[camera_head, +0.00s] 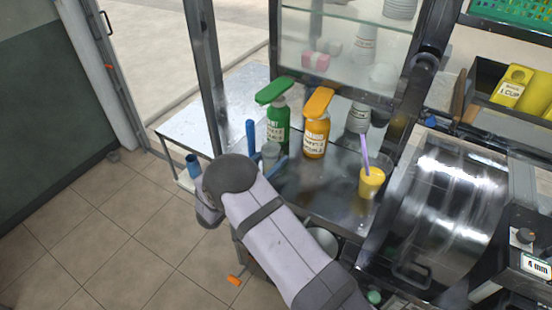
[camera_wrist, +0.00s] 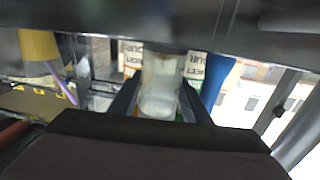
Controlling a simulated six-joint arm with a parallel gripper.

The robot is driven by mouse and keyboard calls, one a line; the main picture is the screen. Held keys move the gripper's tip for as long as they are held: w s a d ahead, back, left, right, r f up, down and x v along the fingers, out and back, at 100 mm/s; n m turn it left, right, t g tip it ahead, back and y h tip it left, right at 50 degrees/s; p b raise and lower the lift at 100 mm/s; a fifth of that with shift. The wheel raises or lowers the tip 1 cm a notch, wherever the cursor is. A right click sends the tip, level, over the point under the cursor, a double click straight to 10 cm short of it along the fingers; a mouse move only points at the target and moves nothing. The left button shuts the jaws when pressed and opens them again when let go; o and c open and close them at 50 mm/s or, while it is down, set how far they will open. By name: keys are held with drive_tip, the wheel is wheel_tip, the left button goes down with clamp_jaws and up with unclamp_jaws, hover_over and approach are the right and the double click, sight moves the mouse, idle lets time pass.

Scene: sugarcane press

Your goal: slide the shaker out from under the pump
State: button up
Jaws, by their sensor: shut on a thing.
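The shaker (camera_head: 270,153) is a greyish, see-through cup in front of the green pump bottle (camera_head: 278,122). In the wrist view the shaker (camera_wrist: 160,88) is between the two dark fingers of my gripper (camera_wrist: 160,98). The green pump head (camera_head: 274,90) is above and behind the shaker. I cannot tell whether its spout is directly over the shaker. My arm hides the area below the shaker.
An orange pump bottle (camera_head: 315,137) stands right of the green one. A yellow cup (camera_head: 371,182) with a purple straw is farther right on the metal counter (camera_head: 335,190). A dark frame post (camera_head: 205,75) rises at left, and a glass case (camera_head: 330,50) stands behind.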

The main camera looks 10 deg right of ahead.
drive_tip(key=o, duration=1.5)
drive_tip(key=shift+c, duration=0.2)
drive_tip(key=shift+a, duration=0.1)
drive_tip(key=b+v, duration=0.2)
drive_tip(key=v, duration=0.3)
drive_tip(key=shift+s+a+b, duration=0.2)
drive_tip(key=shift+a+b, duration=0.05)
drive_tip(key=shift+b, duration=0.15)
drive_tip(key=shift+v, duration=0.8)
drive_tip(key=shift+r, duration=0.15)
